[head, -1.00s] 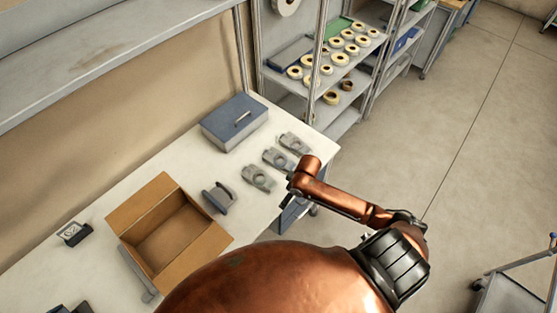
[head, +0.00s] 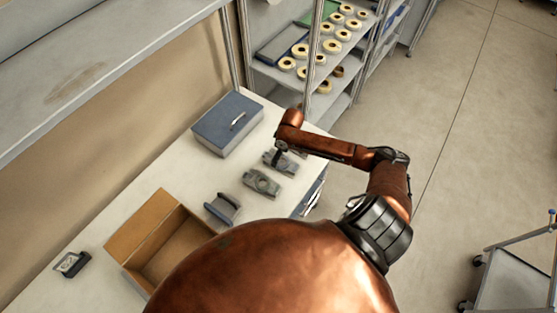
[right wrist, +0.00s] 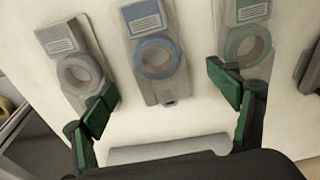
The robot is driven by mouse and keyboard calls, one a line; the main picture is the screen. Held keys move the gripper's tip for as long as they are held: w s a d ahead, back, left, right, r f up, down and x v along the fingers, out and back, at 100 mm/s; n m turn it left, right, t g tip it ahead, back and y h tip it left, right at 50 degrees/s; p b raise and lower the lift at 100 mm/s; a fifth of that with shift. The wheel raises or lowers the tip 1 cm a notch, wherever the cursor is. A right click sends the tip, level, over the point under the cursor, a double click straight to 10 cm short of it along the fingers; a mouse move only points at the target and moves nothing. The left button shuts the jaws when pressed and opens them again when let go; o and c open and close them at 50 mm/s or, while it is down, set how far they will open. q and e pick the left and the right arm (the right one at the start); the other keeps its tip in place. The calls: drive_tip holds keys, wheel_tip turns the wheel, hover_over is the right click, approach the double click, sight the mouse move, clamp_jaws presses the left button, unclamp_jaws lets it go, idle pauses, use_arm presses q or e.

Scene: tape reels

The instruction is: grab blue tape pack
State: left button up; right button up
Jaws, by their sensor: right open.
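The blue tape pack (right wrist: 154,58) is a grey pack with a blue ring and blue label, lying flat on the table in the middle of the right wrist view. In the head view it appears to be the pack (head: 287,167) beside my right gripper (head: 281,155), partly covered by it. In the right wrist view my right gripper (right wrist: 160,92) is open and empty, its green-padded fingers spread to either side of the blue pack's lower end. Contact cannot be told. My left gripper is not in view.
A pale-ringed pack (right wrist: 78,70) and a green-ringed pack (right wrist: 246,42) flank the blue one. The table also holds a blue-lidded box (head: 226,124), a grey dispenser (head: 222,208) and an open carton (head: 150,228). A shelf with tape reels (head: 331,46) stands beyond.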

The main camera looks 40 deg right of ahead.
sight(281, 160)
wheel_tip(281, 160, down, 3)
drive_tip(key=shift+w+f+p, duration=0.1)
drive_tip(key=shift+p, duration=0.4)
drive_tip(key=shift+w+f, duration=0.2)
drive_tip(key=shift+f, duration=0.95)
drive_tip(key=c, duration=1.4)
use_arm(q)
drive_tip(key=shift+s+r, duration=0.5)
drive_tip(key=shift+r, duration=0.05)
use_arm(e)
drive_tip(key=shift+c, duration=0.2)
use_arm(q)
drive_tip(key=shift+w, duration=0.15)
use_arm(e)
drive_tip(key=shift+r, duration=0.1)
